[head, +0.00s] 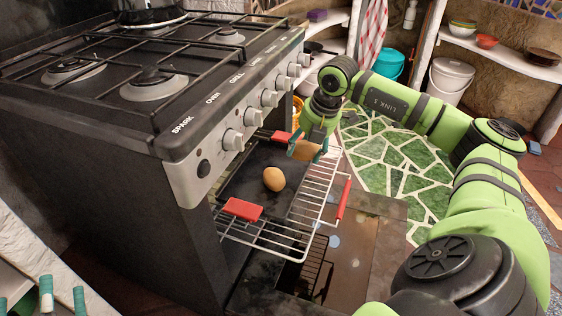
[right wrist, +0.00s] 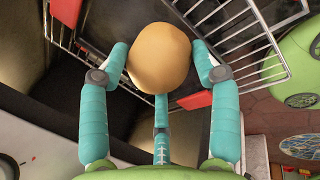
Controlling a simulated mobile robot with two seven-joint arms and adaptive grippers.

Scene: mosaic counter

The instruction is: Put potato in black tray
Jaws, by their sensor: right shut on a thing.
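My right gripper (head: 306,143) is shut on a tan potato (head: 304,151), held above the far part of the pulled-out oven rack. In the right wrist view the held potato (right wrist: 159,58) sits between the teal fingers (right wrist: 160,85). A second potato (head: 274,178) lies on the black tray (head: 238,190), which rests on the wire rack in front of the oven. My left gripper (head: 42,297) shows only its teal fingertips at the bottom left; they are spread apart with nothing between them.
The wire rack (head: 291,226) has red grips (head: 243,209) and sticks out beneath the stove's knobs (head: 233,139). The black stove (head: 140,190) stands close on the left. White shelves with bowls (head: 463,27) and a white bucket (head: 449,80) are at the back. Green tiled floor (head: 400,165) is open behind the rack.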

